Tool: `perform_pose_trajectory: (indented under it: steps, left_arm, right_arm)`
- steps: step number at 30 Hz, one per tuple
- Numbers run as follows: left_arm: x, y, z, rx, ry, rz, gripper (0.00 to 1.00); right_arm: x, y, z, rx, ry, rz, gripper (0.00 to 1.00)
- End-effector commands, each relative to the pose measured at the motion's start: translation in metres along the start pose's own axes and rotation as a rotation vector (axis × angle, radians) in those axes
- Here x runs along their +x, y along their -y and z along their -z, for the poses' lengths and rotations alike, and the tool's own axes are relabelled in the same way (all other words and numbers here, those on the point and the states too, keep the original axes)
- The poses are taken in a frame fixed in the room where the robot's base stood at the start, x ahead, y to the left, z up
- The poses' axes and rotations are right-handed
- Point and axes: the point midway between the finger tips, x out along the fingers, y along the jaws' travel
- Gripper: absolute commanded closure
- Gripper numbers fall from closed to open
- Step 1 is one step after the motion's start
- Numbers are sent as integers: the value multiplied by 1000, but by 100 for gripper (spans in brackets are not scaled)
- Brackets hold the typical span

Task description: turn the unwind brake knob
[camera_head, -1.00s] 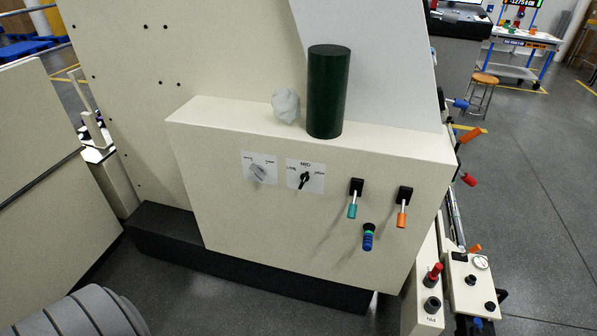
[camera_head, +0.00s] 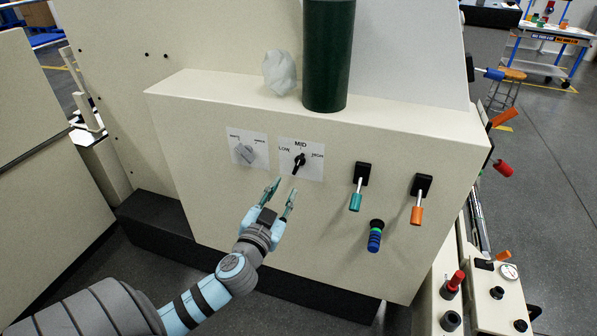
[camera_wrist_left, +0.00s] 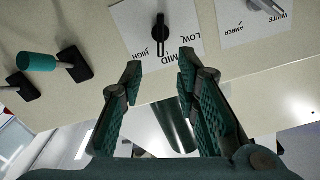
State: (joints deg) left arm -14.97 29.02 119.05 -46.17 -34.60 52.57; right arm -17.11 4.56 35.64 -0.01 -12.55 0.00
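The black knob (camera_head: 299,162) sits on a white plate marked LOW, MID and HIGH, on the front of the cream cabinet. I take it for the unwind brake knob, though no such name is legible. It also shows upside down at the top of the left wrist view (camera_wrist_left: 160,35). My left gripper (camera_head: 284,188) is in front of the cabinet, just below the knob in the head view. Its fingers are apart and empty, and in the left wrist view (camera_wrist_left: 160,66) they flank the lower edge of the plate, clear of the knob. My right gripper is out of view.
A grey knob (camera_head: 244,154) marked WHITE and AMBER is left of the black one. Right are a teal-handled lever (camera_head: 356,200), an orange-handled lever (camera_head: 417,214) and a blue-green knob (camera_head: 375,238). A dark green cylinder (camera_head: 328,60) and a pale lump (camera_head: 279,72) stand on the ledge.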

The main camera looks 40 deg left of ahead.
Motion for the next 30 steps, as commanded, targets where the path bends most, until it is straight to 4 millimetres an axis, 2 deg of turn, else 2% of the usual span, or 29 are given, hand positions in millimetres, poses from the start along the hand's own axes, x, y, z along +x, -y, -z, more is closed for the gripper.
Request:
perform_pose_trajectory:
  steps: [6, 12, 16, 24, 29, 30]
  left_arm:
    - [65, 0, 3, -4, 1, 1, 71]
    - [106, -1, 1, -2, 2, -1, 71]
    - [116, -1, 0, 0, 3, -2, 71]
    - [118, -1, 0, 0, 3, -3, 72]
    - [118, -1, 0, 0, 3, -3, 98]
    - [118, -2, 0, 0, 3, -3, 100]
  right_arm:
    - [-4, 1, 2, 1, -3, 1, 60]
    - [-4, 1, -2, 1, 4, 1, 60]
    - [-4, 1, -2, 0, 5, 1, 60]
    - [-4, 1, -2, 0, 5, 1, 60]
    - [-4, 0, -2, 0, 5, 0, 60]
    - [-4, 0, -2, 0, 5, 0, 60]
